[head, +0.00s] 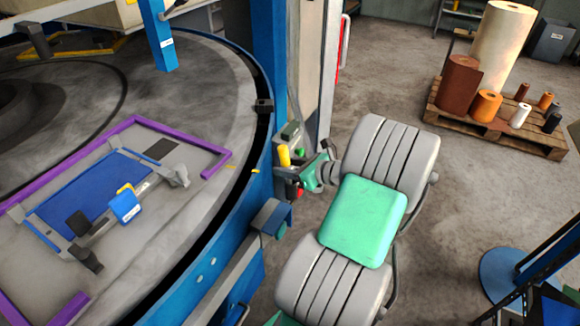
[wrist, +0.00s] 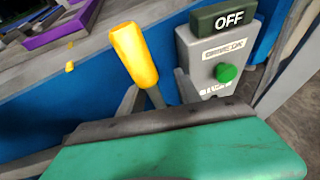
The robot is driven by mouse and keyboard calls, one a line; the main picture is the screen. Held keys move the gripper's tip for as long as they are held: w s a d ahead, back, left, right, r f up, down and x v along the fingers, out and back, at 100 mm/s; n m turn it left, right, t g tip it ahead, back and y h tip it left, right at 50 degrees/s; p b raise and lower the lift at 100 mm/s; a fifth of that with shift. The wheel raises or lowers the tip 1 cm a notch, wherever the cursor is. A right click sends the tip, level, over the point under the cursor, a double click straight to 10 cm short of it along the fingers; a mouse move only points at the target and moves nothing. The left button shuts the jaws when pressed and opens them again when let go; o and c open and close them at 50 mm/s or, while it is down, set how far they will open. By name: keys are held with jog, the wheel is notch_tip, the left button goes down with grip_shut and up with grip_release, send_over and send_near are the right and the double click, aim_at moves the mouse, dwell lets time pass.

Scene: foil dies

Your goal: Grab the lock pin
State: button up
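A yellow handle on a dark stem, which I take to be the lock pin (wrist: 135,55), stands at the rim of the blue machine, just left of a grey control box. It also shows in the head view (head: 284,156). My gripper (wrist: 157,95) is close to it, below the handle in the wrist view. Two grey fingertips show apart, one on each side of the stem, and the gripper looks open. My green gripper housing hides the stem's lower end, so contact cannot be told. In the head view my gripper (head: 299,181) is beside the rim, below the handle.
The control box (wrist: 217,60) has an OFF sign and a green button, close to the gripper's right. The round machine table (head: 215,75) with a purple frame (head: 70,168) fills the left. A pallet (head: 520,132) with rolls stands far right.

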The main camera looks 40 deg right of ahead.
jog(key=shift+w+a+f, duration=0.1)
jog(key=shift+w+f, duration=0.05)
jog(key=shift+w, duration=0.3)
jog(key=shift+c, duration=0.4)
grip_shut()
